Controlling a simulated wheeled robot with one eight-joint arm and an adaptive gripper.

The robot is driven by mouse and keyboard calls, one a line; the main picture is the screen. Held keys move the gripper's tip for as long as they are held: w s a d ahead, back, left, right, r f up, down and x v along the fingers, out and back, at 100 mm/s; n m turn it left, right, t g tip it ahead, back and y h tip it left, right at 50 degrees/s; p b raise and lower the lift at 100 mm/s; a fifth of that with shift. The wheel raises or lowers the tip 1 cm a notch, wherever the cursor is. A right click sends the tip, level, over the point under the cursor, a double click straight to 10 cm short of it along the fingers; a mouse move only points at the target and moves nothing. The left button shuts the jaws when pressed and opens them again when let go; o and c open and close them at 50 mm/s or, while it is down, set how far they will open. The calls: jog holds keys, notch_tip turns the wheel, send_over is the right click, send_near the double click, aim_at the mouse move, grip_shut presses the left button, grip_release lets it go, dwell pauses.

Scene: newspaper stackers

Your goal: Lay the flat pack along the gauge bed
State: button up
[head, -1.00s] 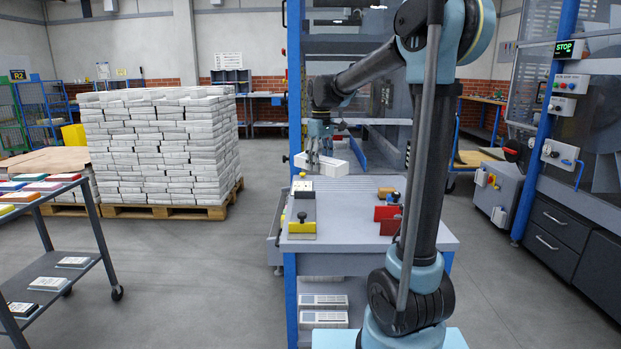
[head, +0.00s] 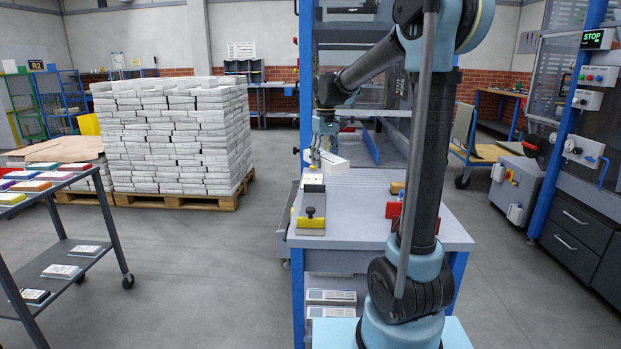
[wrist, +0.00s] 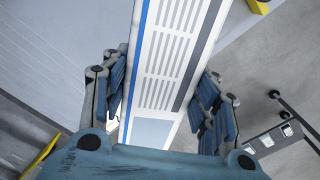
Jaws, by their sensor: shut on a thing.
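The flat pack (head: 335,163) is a long white slab at the far left part of the bench in the head view. My gripper (head: 318,158) is shut on it. In the wrist view the pack (wrist: 172,45) shows blue and grey edge stripes and rows of grey lines, with the fingers (wrist: 165,105) on both sides. What looks like the gauge bed (head: 312,206) is a grey strip with a yellow near end and a black knob, along the bench's left side. The pack is beyond its far end; its height above the bench is unclear.
The grey bench (head: 360,230) has a clear middle. A red block (head: 393,210) on its right is partly hidden by my arm. A shelf cart (head: 75,245) stands left, a newspaper pallet (head: 175,140) behind.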

aim_at(313, 206)
jog(key=s+a+f+m, duration=0.1)
jog(key=a+f+m, duration=0.3)
jog(key=f+m, duration=0.2)
jog(key=shift+s+m, duration=0.25)
jog(key=shift+m, duration=0.15)
jog(key=shift+a+f, duration=0.1)
jog(key=shift+s+f, duration=0.1)
jog(key=shift+f, duration=3.8)
jog(key=shift+f, duration=0.45)
jog(key=o, duration=1.4)
jog(key=shift+o, duration=0.2)
